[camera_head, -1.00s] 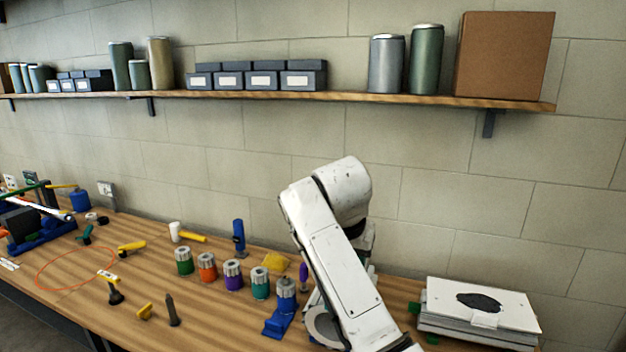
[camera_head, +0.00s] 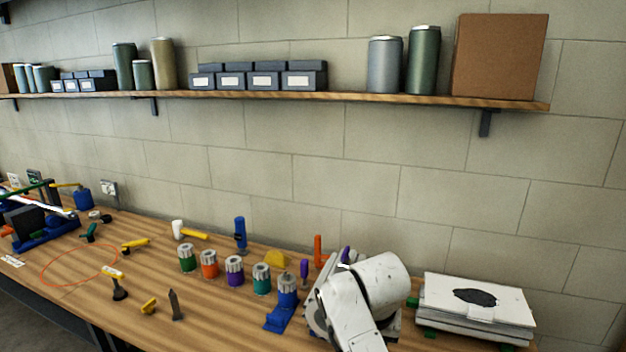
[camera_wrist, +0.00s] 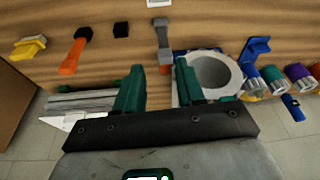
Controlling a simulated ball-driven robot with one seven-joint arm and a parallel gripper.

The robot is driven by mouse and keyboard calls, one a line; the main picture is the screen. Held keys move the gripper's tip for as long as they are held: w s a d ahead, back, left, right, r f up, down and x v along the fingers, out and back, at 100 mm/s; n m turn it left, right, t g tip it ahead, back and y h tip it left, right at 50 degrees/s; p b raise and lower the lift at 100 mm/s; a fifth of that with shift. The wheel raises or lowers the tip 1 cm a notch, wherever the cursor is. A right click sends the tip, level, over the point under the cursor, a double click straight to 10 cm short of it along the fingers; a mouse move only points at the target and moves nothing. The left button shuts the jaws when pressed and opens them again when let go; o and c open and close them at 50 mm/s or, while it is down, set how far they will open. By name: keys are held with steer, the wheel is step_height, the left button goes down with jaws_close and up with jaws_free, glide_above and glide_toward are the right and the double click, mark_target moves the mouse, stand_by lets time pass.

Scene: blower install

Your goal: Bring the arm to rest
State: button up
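My arm (camera_head: 362,295) is low in the head view, folded over the right part of the bench. In the wrist view my gripper (camera_wrist: 159,85) shows two green fingers standing well apart, with nothing held between them. The wooden bench top (camera_wrist: 205,30) lies beyond the fingers. A grey-headed tool (camera_wrist: 162,32) lies on the bench beyond the gap between them. In the head view my gripper cannot be made out.
A stack of papers (camera_head: 478,300) is right of my arm. A blue stand (camera_head: 282,312) and several coloured jars, such as a purple one (camera_head: 234,272), are to its left. A wooden shelf (camera_head: 360,97) runs above. The wall between is clear.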

steer(key=s+d+f+n+g, duration=0.1)
steer(key=s+d+f, duration=0.3)
steer(key=s+f, duration=0.4)
steer(key=s+d+f, duration=0.4)
steer(key=s+f, duration=0.1)
steer(key=s, duration=0.5)
steer(key=s+d+f, duration=0.1)
steer(key=s+d, duration=0.3)
steer(key=s, duration=0.7)
steer(key=s+d+f+n+g, duration=0.1)
steer(key=s+d, duration=0.3)
steer(key=s, duration=0.8)
steer(key=shift+f, duration=0.25)
